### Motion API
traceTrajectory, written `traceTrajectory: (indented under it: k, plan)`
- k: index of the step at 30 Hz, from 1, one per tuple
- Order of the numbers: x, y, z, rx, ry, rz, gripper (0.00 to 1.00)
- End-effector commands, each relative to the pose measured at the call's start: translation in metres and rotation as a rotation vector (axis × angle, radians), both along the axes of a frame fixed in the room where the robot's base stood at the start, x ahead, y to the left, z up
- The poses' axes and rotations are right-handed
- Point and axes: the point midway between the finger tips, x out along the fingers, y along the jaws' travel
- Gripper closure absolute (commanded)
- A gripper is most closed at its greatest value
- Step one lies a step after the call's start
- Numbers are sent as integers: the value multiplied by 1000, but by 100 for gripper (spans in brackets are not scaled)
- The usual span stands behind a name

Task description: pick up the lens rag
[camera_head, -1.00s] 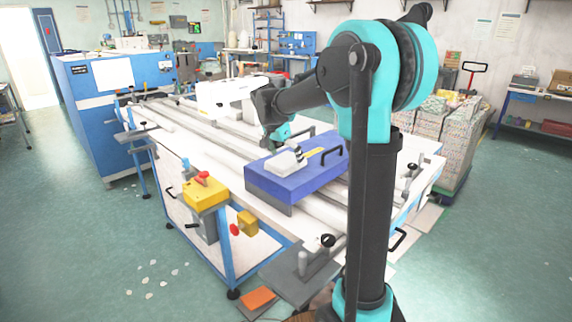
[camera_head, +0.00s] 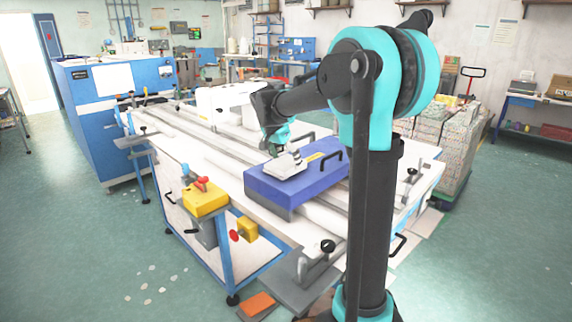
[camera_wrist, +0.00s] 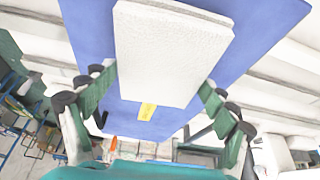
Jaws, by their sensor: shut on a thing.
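The lens rag is a white, flat, rectangular, textured piece (camera_wrist: 172,52) over the blue box top. In the head view the white rag (camera_head: 284,167) is at the left part of the blue box (camera_head: 277,192). My gripper (camera_wrist: 155,92) has its green fingers against the rag's two long sides in the wrist view and is shut on it. In the head view my gripper (camera_head: 273,149) is at the rag's far left side, its fingertips partly hidden. I cannot tell whether the rag touches the box.
The blue box has a black handle (camera_head: 331,156) and a yellow label (camera_wrist: 147,111). It stands on a long white table (camera_head: 215,160) with rails. A yellow control box (camera_head: 205,199) is at the table's front left. Bare floor (camera_head: 90,235) lies left.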

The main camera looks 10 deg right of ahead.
Motion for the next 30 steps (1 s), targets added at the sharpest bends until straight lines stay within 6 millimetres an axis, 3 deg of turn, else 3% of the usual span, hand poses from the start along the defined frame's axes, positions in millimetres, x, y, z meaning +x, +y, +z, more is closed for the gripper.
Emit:
traceTrajectory:
  k: [5, 12, 18, 24, 30]
  plan:
    - [0, 0, 32, 0, 0, 0, 43]
    - [0, 0, 102, 0, 0, 0, 43]
    - [0, 0, 150, 0, 0, 0, 43]
    - [0, 0, 179, 0, 0, 0, 43]
    - [0, 0, 189, 0, 0, 0, 43]
